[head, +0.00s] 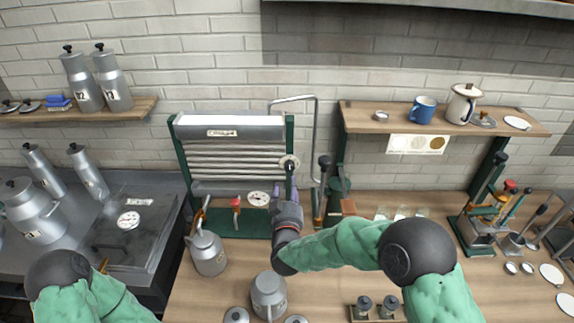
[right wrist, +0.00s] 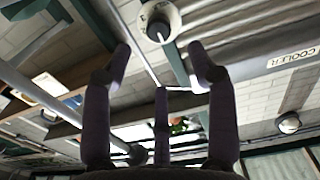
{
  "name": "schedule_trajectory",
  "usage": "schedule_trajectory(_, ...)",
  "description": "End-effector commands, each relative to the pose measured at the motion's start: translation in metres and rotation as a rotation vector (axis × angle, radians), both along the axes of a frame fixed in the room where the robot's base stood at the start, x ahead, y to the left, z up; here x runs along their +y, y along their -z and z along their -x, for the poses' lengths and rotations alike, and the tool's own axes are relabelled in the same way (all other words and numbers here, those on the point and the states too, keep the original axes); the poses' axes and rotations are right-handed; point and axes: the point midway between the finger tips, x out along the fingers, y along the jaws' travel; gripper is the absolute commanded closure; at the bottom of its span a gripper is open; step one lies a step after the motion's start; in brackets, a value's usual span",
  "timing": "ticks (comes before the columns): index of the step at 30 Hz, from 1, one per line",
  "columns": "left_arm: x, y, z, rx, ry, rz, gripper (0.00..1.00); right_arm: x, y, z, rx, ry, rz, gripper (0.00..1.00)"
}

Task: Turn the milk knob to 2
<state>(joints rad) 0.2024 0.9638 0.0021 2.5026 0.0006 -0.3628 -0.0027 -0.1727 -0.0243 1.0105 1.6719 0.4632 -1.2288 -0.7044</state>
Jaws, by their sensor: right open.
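A round pale dial plate with a dark knob (head: 289,162) sits at the right end of the ribbed cooler (head: 235,160); I take it as the milk knob. In the right wrist view the knob (right wrist: 158,27) shows a light pointer line, and its numbers cannot be read. My right gripper (head: 290,184) is just below and in front of the knob. In the right wrist view its fingers (right wrist: 160,58) are spread and empty, with the knob beyond the gap between them. My left arm enters at the lower left, but its gripper is not seen.
A bent metal pipe (head: 316,125) and a black-topped lever (head: 324,175) stand close right of the knob. A gauge (head: 259,198) and a red-handled tap (head: 236,205) are below the cooler. Metal cans (head: 208,252) stand on the counter in front. A wooden shelf (head: 390,124) is at right.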

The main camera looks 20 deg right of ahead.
Motion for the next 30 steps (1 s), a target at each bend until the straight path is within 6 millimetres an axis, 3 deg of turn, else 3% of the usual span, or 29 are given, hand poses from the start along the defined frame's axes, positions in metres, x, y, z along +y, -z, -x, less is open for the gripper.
schedule_trajectory(16, 0.0, 0.001, 0.001, 0.001, 0.0, 0.0, 0.52, -0.024, 0.001, -0.082, 0.0, 0.001, 0.0, 0.42)
schedule_trajectory(22, 0.0, 0.001, 0.001, 0.001, 0.0, 0.0, 0.52, -0.028, 0.001, -0.095, 0.001, 0.0, 0.0, 0.42)
schedule_trajectory(30, 0.0, 0.001, 0.001, 0.001, 0.0, 0.0, 0.52, -0.028, 0.0, -0.097, 0.0, -0.001, 0.0, 0.42)
